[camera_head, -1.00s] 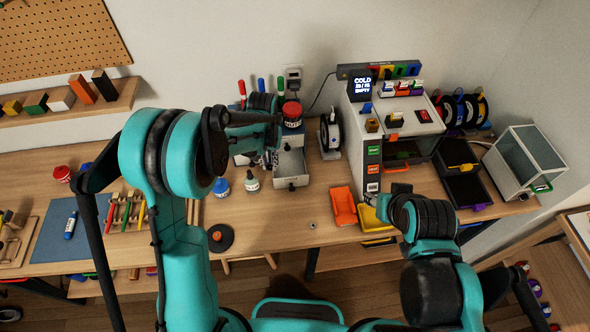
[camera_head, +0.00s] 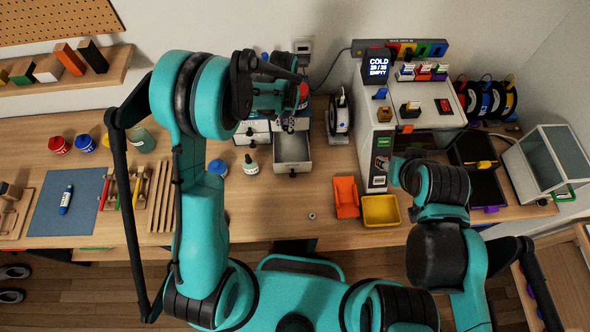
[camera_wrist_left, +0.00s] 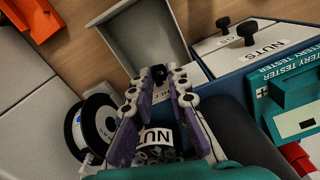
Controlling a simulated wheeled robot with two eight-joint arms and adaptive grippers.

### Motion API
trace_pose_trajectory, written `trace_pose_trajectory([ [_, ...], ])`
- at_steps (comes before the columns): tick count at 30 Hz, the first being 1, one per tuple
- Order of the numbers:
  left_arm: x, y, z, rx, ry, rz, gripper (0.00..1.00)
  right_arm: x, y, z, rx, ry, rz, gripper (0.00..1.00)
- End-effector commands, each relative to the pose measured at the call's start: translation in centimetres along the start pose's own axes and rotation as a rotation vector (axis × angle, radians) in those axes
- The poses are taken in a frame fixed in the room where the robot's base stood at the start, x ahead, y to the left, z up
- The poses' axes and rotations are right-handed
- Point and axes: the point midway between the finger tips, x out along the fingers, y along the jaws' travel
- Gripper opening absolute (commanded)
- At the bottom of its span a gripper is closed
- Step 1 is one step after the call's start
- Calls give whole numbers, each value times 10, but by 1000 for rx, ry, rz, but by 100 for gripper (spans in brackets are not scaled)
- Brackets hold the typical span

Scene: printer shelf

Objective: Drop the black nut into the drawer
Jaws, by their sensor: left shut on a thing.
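The open grey drawer (camera_head: 292,168) sticks out from the small cabinet at the back of the table. In the left wrist view its empty-looking tray (camera_wrist_left: 128,35) lies just beyond my fingertips. My left gripper (camera_head: 289,126) is over the drawer's back part, near the cabinet. In the wrist view my left gripper (camera_wrist_left: 160,76) is shut on a small dark piece, the black nut (camera_wrist_left: 159,72), held between the fingertips. My right gripper (camera_head: 396,168) is by the printer's front, mostly hidden by its own arm, so its jaws cannot be made out.
Orange (camera_head: 346,198) and yellow (camera_head: 381,211) bins and a loose small nut (camera_head: 311,216) are nearer the front.

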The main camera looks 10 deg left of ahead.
Motion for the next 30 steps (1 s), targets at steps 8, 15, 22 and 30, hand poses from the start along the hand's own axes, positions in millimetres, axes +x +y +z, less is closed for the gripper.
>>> trace_pose_trajectory([
  [8,15,0,0,0,0,0,2,7,0,5,0,0,0,40],
  [15,14,0,0,0,0,0,39,6,0,4,0,0,0,40],
  [22,14,0,0,0,0,0,40,6,0,5,0,0,0,40],
  [30,-7,0,0,0,0,0,40,6,0,5,0,0,0,40],
])
